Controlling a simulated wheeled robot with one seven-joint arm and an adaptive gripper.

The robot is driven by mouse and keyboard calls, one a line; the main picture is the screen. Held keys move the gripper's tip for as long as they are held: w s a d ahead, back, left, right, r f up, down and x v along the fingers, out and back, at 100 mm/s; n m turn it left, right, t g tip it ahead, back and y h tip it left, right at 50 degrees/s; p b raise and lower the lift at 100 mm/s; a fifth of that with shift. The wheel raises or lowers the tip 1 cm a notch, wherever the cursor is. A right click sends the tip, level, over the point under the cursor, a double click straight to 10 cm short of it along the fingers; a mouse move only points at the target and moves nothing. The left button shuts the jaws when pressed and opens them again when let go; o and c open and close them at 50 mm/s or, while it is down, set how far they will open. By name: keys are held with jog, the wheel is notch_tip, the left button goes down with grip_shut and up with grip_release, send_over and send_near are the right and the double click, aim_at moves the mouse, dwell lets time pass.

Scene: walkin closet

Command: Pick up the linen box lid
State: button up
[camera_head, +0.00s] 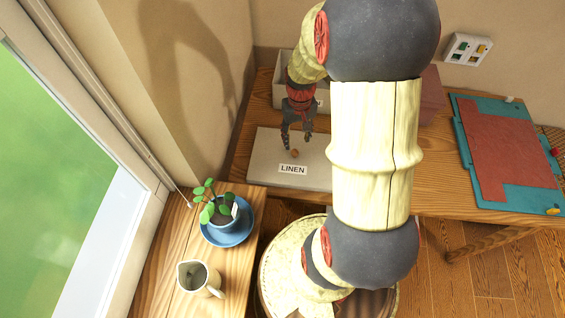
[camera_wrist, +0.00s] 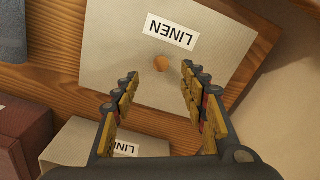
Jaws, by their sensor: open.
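The linen box lid (camera_head: 265,165) is a flat beige-grey panel with a white LINEN label and a small orange-brown knob (camera_head: 295,153). It lies on the wooden desk at the left end. In the wrist view the lid (camera_wrist: 115,65) fills the upper middle, with its knob (camera_wrist: 161,64) just beyond the fingertips. My gripper (camera_head: 297,142) is open and points down above the lid near the knob. In the wrist view its two fingers (camera_wrist: 160,82) are spread with nothing between them. My arm hides the lid's right part in the head view.
An open box (camera_head: 283,92) stands behind the lid; a LINEN-labelled box (camera_wrist: 75,150) shows in the wrist view. A reddish box (camera_head: 432,97) and a teal-red board (camera_head: 510,150) are to the right. A potted plant (camera_head: 222,210) and pitcher (camera_head: 199,279) stand front left.

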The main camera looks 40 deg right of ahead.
aim_at(295, 151)
notch_tip(295, 151, down, 2)
jog(key=shift+d+f, duration=0.1)
jog(key=shift+d, duration=0.05)
jog(key=f, duration=0.2)
jog(key=f+b, duration=0.2)
jog(key=f, duration=0.1)
jog(key=shift+w+f, duration=0.3)
jog(key=shift+f, duration=0.05)
jog(key=c, duration=0.3)
jog(key=c, duration=0.8)
grip_shut()
